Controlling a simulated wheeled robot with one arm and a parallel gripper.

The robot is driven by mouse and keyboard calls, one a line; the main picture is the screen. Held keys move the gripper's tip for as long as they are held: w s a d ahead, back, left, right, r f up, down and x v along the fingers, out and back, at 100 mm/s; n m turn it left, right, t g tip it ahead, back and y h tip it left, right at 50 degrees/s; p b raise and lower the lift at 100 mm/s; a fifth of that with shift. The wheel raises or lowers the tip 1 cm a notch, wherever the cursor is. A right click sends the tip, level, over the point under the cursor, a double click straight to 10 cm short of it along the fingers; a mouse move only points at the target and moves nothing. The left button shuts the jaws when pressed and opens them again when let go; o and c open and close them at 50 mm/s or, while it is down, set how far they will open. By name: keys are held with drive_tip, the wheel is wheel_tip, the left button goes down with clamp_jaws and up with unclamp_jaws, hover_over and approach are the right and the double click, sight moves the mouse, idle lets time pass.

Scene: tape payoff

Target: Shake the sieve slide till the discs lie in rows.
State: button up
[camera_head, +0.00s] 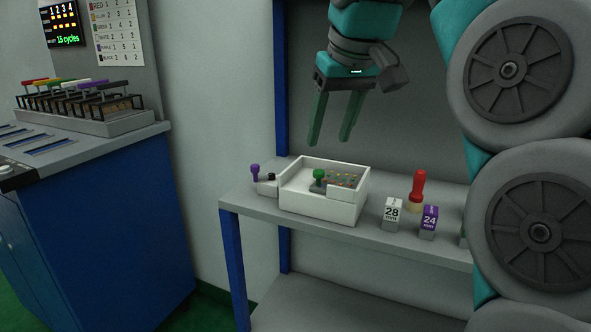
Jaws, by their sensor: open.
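The white box-like sieve unit (347,211) stands on the grey bench. Inside it, a dark slide with a green knob (319,175) sits near the middle. A small side block with a purple knob (255,170) and a black knob (271,177) is at the unit's left. My gripper (330,140) hangs above and behind the unit, fingers pointing down, open and empty, apart from the green knob.
To the right on the bench (300,226) stand a white 28 mm block (392,214), a purple-and-grey 24 mm block (429,222) and a red-handled tool (417,188). A blue cabinet (95,250) with several coloured levers (75,90) is at left.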

sight(319, 171)
drive_tip(key=shift+b+x, duration=1.15)
drive_tip(key=shift+x, duration=0.6)
drive_tip(key=shift+w+f, duration=0.1)
drive_tip(key=shift+f, duration=0.1)
drive_tip(key=shift+x, duration=2.05)
clamp_jaws()
